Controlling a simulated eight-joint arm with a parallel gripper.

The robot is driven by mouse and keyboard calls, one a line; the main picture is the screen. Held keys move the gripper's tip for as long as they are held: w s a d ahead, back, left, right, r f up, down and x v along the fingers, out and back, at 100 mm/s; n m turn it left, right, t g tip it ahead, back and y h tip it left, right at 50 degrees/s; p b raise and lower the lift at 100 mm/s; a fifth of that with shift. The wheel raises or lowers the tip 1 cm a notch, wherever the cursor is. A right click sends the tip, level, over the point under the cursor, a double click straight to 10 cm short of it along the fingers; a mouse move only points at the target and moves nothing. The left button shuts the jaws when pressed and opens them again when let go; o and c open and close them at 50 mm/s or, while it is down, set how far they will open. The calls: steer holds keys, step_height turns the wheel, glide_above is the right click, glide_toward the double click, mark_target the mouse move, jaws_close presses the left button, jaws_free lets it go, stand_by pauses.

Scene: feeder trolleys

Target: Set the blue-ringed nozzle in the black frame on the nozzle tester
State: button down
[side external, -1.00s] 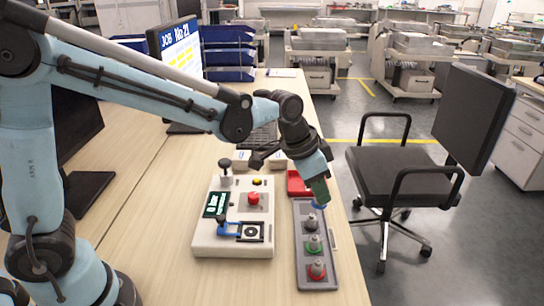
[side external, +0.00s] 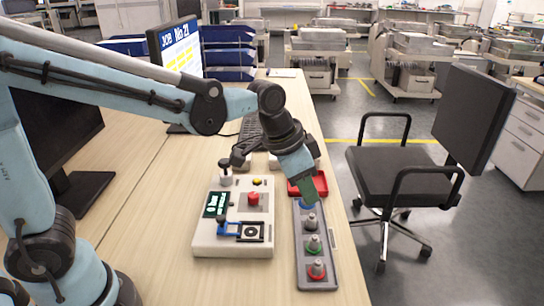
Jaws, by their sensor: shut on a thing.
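My gripper (side external: 308,196) points down over the far end of the grey nozzle tray (side external: 334,279) and is shut on the blue-ringed nozzle (side external: 307,206). Only a bit of the blue ring shows below the fingers; the rest is hidden. I cannot tell whether the nozzle is clear of the tray. The nozzle tester (side external: 207,246) is a white box left of the tray. Its black frame (side external: 263,240) is a square with a round middle, at the front right of its top, and looks empty. A blue clamp (side external: 229,229) sits just left of the frame.
The tray also holds a grey nozzle (side external: 311,223), a green-ringed nozzle (side external: 314,244) and a red-ringed nozzle (side external: 317,270). A red bin (side external: 321,184) stands behind the tray. The tester top carries a red button (side external: 253,199) and a dark-topped knob (side external: 225,172).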

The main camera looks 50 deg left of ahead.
steer(key=s+a, duration=0.8)
steer(key=shift+f, duration=3.45)
steer(key=shift+f, duration=0.4)
steer(key=c, duration=0.9)
jaws_free()
steer(key=shift+s+r, duration=0.1)
steer(key=shift+r, duration=0.05)
steer(key=v, duration=1.1)
steer(key=shift+s+r, duration=0.15)
steer(key=shift+r, duration=0.2)
steer(key=shift+a, duration=0.1)
